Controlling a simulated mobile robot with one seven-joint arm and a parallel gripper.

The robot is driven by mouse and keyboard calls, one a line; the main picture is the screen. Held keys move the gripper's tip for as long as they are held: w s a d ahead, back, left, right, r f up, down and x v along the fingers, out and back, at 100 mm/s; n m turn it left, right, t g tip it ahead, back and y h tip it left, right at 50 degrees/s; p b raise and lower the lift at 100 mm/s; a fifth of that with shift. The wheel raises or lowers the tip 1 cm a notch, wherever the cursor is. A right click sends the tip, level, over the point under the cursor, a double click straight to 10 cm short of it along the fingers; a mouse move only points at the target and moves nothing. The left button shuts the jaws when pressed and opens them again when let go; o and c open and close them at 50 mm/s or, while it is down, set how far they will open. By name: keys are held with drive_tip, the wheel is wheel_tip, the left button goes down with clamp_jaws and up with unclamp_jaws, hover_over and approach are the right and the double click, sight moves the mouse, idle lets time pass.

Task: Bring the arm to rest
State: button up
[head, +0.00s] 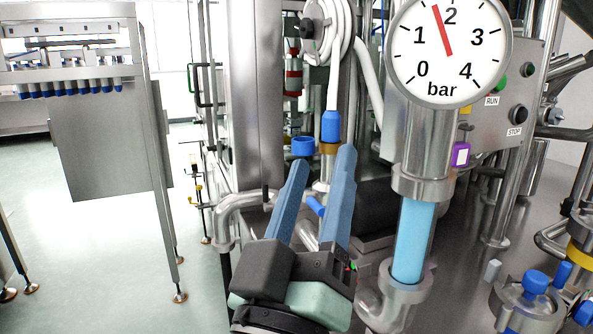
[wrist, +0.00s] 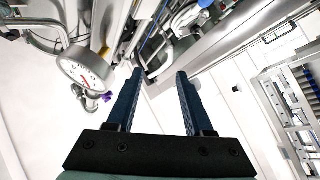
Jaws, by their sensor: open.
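My gripper (head: 322,168) points up and away in the head view, in the lower middle of the picture. Its two long blue fingers stand apart, with nothing held between them. In the wrist view my gripper (wrist: 158,75) also shows open and empty, with steel machinery beyond the fingertips. Most of my arm below the gripper is out of view.
A pressure gauge (head: 449,48) on a steel pipe with a blue sight glass (head: 413,240) stands close to the right of my gripper. A control panel (head: 500,100) is behind it. A steel conveyor frame (head: 105,130) stands at left, with open floor (head: 90,240) around it.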

drive_tip(key=s+a+r+m+t+y, duration=0.1)
drive_tip(key=s+r+t+y, duration=0.2)
drive_tip(key=r, duration=0.4)
drive_tip(key=s+a+r+m+t+y, duration=0.1)
drive_tip(key=s+r+m+t+y, duration=0.1)
drive_tip(key=s+r+y, duration=0.35)
wheel_tip(320, 180, up, 25)
drive_tip(key=w+h+p, duration=0.2)
drive_tip(key=p, duration=2.2)
drive_tip(key=shift+g, duration=0.3)
